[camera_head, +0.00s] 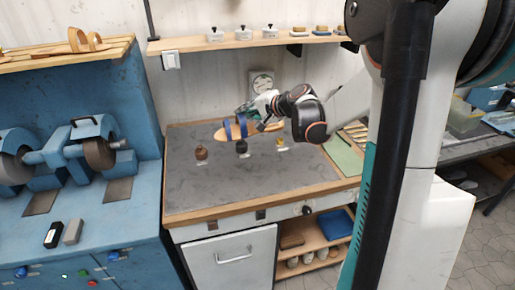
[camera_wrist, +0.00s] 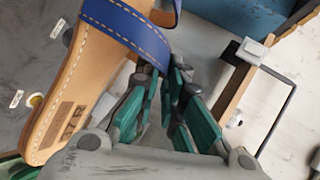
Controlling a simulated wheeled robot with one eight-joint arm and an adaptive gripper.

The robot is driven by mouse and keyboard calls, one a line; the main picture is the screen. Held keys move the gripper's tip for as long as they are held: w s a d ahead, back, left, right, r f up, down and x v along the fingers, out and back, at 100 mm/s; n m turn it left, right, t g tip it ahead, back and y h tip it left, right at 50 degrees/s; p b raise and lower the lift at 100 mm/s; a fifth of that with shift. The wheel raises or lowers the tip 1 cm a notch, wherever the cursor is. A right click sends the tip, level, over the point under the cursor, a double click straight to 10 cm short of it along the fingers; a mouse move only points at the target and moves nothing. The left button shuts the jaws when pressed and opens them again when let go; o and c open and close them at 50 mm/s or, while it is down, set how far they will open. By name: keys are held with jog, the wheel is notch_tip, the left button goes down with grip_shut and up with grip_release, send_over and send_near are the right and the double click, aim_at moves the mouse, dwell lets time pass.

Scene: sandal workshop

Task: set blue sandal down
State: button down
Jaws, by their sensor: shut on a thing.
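The blue sandal has a tan sole (camera_head: 230,134) and blue straps with pale stitching (camera_wrist: 130,27). My gripper (camera_head: 254,109) is shut on the sandal near its straps and holds it over the grey bench top (camera_head: 205,185). In the wrist view the sole (camera_wrist: 78,95) fills the left side, and the green-padded fingers (camera_wrist: 172,90) reach up beside the strap. The exact grip contact is hard to see. The sandal lies roughly level in the head view; the gap beneath it cannot be judged.
A brown knob-like item (camera_head: 201,153), a dark one (camera_head: 241,147) and a yellow one (camera_head: 280,143) stand on the bench, each by a small label. The bench's front left is bare. A green mat (camera_head: 346,158) lies at right. A shelf (camera_head: 245,42) runs above the back.

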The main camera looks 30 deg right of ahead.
notch_tip(320, 180, down, 20)
jog(key=b, duration=0.6)
jog(key=shift+r, duration=0.1)
jog(key=shift+f, duration=0.2)
jog(key=c, duration=1.7)
grip_release()
jog(key=shift+r, duration=0.15)
jog(key=p+v, duration=0.2)
jog(key=v, duration=1)
jog(key=shift+p, duration=0.3)
jog(key=shift+d+r, duration=0.1)
